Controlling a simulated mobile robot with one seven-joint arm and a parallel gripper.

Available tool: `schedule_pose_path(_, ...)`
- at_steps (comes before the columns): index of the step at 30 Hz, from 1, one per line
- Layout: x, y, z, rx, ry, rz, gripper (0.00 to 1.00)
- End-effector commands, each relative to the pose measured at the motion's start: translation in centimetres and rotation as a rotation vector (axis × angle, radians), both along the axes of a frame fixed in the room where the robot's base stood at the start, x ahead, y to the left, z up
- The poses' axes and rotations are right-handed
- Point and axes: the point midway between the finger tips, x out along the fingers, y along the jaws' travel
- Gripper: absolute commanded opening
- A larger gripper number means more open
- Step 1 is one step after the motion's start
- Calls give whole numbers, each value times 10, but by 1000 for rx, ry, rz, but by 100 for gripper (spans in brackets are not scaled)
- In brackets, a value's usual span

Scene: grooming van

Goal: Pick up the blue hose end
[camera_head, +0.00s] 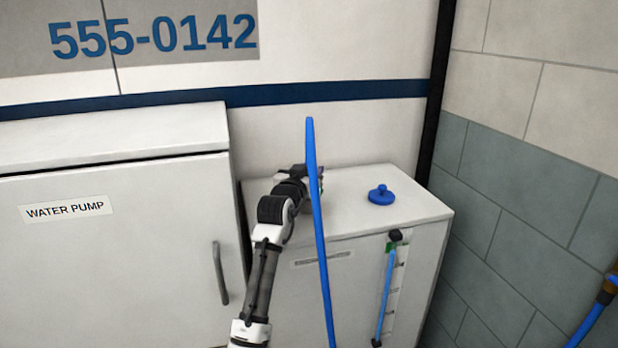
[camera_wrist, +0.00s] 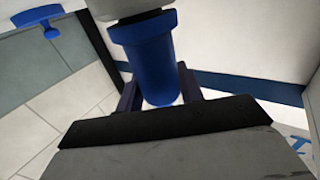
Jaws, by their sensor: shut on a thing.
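The blue hose (camera_head: 319,230) runs up from the bottom of the head view, and its free end (camera_head: 309,135) points upward, slightly tilted. My gripper (camera_head: 313,172) is shut on the hose a little below that tip, above the white cabinet top. In the wrist view, the blue hose end (camera_wrist: 150,62) shows as a thick blue cylinder between my dark fingers, so my gripper (camera_wrist: 160,92) is closed around it. The hose's lower end runs out of the head view.
A blue cap with a knob (camera_head: 381,196) sits on the white cabinet (camera_head: 425,212). A blue sight tube (camera_head: 385,295) is on its front. A taller cabinet labelled WATER PUMP (camera_head: 130,260) stands left. Another blue hose with a brass fitting (camera_head: 606,292) is at the right edge.

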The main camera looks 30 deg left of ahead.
Motion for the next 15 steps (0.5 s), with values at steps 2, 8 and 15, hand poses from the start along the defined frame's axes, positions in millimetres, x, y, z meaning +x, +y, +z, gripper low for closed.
schedule_pose_path(2, 0, 0, 6, 1, -4, 0, 4)
schedule_pose_path(8, 0, -1, 35, 5, -6, -1, 4)
schedule_pose_path(15, 0, -1, 102, 5, -7, -1, 4)
